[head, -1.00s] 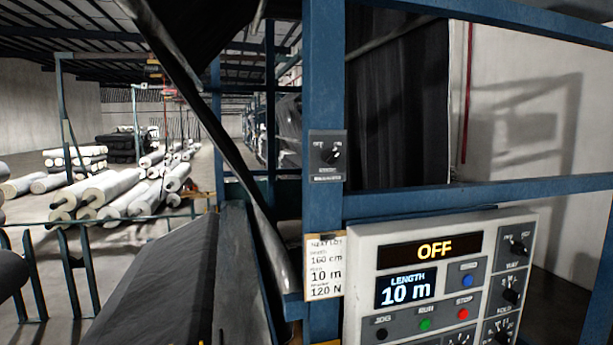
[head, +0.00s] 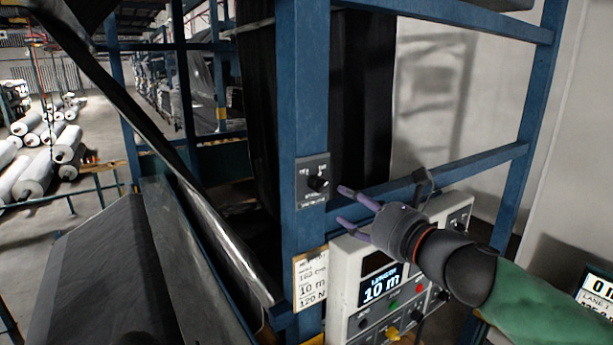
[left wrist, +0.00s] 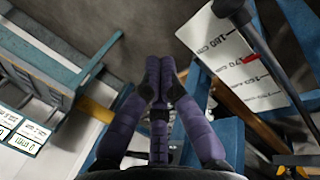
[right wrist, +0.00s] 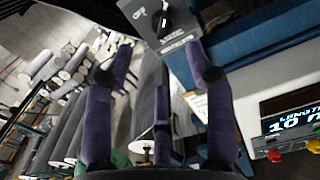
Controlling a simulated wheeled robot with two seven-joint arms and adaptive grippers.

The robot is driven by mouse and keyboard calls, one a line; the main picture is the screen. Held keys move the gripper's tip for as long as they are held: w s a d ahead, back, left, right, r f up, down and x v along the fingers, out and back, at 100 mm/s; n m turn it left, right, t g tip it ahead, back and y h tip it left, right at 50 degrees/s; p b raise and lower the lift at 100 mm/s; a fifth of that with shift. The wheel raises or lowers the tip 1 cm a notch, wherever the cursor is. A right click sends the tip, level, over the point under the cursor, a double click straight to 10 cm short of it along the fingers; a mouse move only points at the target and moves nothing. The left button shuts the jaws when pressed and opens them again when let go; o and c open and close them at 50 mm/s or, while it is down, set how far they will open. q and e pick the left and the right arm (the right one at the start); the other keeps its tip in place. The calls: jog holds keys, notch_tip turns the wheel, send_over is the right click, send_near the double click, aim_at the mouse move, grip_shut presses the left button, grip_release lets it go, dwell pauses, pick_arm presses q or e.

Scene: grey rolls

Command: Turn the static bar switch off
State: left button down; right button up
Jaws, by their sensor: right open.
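The static bar switch (head: 313,181) is a small dark plate with a black rotary knob on the blue upright post. Its small lettering is hard to read in the head view. In the right wrist view the switch (right wrist: 160,22) is at the top centre, with OFF legible left of the knob; I cannot tell the knob's setting for certain. My right gripper (head: 343,206), with purple fingers, is open and empty, just right of and below the switch, apart from it. In the right wrist view its fingertips (right wrist: 160,50) are spread. My left gripper (left wrist: 159,63) is shut, fingertips together, nothing visible between them.
The white control panel (head: 343,272) with a LENGTH 10 m display stands below my right gripper, which partly covers it. A paper card (head: 310,280) hangs left of it. A blue rail (head: 430,182) runs right from the post. Dark fabric (head: 110,270) lies at left.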

aim_at(323, 187)
jog(key=x, duration=1)
jog(key=shift+w, duration=0.35)
grip_shut()
